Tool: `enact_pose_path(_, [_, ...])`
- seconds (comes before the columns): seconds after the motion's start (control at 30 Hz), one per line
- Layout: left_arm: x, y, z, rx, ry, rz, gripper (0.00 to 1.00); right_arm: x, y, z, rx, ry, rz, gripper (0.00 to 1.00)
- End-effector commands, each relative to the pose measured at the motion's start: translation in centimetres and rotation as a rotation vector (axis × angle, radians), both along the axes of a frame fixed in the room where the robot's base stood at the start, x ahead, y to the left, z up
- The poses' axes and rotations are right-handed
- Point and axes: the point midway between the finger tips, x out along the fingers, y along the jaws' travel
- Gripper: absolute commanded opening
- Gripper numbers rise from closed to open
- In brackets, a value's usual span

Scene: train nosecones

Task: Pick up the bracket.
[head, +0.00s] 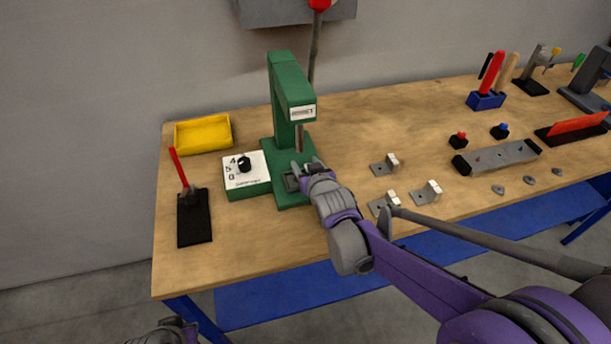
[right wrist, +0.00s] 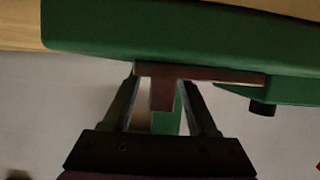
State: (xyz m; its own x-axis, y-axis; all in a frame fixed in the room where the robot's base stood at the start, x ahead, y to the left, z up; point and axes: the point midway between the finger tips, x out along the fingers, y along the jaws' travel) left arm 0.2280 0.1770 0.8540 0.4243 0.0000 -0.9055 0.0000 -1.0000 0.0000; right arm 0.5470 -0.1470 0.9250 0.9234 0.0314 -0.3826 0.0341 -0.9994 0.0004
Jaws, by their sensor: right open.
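Three small metal brackets with upright tabs lie on the wooden table in the head view: a rear one (head: 379,169), a right one (head: 424,195) and a front one (head: 376,207), partly behind my right arm. My right gripper (head: 304,168) is open at the base of the green press (head: 283,85), below its ram. A small grey piece (head: 291,183) shows beside the fingers on the press base; I cannot tell if it is a bracket. In the right wrist view the open fingers (right wrist: 163,85) straddle a reddish-brown part (right wrist: 162,97). My left gripper (head: 165,333) is cut off at the bottom edge.
A white-topped dial box (head: 248,183) adjoins the press on the left. A yellow bin (head: 203,134) and a red-handled tool on a black mat (head: 194,225) are at left. A grey bar fixture (head: 500,157) is at right. Bare table (head: 250,242) lies in front of the press.

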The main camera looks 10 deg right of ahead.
Motion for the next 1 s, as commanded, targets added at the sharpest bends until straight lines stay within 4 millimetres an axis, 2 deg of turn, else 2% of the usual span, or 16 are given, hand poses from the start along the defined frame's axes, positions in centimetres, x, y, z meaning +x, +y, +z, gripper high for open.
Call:
enact_pose_path(0.13, [0.0,0.0,0.01,0.0,0.0,0.0,0.0,-0.04,0.0,0.02,0.0,0.0,0.0,0.57])
enact_pose_path(0.4, [0.0,0.0,0.01,0.0,0.0,0.0,0.0,-0.04,0.01,0.03,0.0,0.0,0.0,0.08])
enact_pose_path(0.47, [0.0,0.0,0.01,0.0,0.0,0.0,0.0,-0.05,0.01,0.03,0.0,0.0,0.0,0.0])
enact_pose_path(1.0, [0.01,0.0,0.12,0.0,0.0,0.0,0.0,-0.05,0.01,0.62,0.0,0.0,0.0,0.0])
